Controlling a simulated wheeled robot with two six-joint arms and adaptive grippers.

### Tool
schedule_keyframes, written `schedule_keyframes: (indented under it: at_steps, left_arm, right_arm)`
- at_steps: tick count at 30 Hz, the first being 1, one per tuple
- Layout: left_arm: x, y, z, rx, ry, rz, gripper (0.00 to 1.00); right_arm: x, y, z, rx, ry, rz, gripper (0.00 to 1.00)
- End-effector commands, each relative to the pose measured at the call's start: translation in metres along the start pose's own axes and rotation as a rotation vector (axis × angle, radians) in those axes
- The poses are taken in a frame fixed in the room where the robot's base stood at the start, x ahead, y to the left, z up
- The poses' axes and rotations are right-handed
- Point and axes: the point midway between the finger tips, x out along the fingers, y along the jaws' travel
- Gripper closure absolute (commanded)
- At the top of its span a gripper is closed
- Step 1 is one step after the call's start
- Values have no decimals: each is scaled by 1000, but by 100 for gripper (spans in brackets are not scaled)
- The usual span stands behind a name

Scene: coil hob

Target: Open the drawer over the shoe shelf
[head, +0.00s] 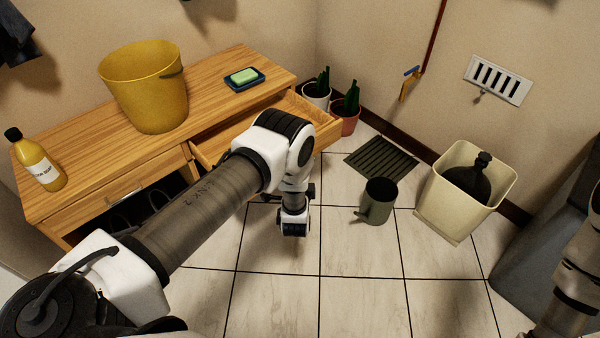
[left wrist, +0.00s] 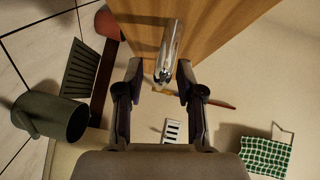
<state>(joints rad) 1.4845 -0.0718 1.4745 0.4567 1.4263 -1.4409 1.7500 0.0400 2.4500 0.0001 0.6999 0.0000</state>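The wooden shoe shelf (head: 225,80) stands at the left against the wall. Its right drawer (head: 295,107) is pulled out, with part of its inside showing; my left arm covers much of its front. In the left wrist view the drawer's wooden front (left wrist: 222,22) carries a shiny metal handle (left wrist: 170,45). My left gripper (left wrist: 160,74) has its two fingers apart, one on each side of the handle's near end; whether they touch it is unclear. In the head view the left fingers are hidden behind my arm. My right gripper is out of view.
A yellow bucket (head: 145,90), a soap dish (head: 244,79) and a soap bottle (head: 38,160) stand on the shelf top. Potted cacti (head: 346,120), a green watering can (head: 380,203) and a cream bin (head: 440,222) stand at the right. The front floor is clear.

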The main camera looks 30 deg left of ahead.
Motion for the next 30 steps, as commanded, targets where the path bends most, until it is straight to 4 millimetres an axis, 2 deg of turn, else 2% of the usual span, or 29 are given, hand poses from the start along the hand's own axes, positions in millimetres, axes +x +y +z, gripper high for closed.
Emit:
schedule_keyframes:
  at_steps: [5,12,15,20,30]
  left_arm:
    - [-28,1,-1,3,3,4,63]
    - [-89,1,-1,4,3,5,63]
    - [-107,1,-1,2,2,3,63]
    - [-118,0,0,1,1,1,63]
    - [-118,0,0,1,0,1,63]
  right_arm:
    - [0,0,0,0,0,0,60]
    - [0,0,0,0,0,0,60]
    - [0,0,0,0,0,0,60]
    - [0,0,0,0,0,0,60]
    - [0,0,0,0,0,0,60]
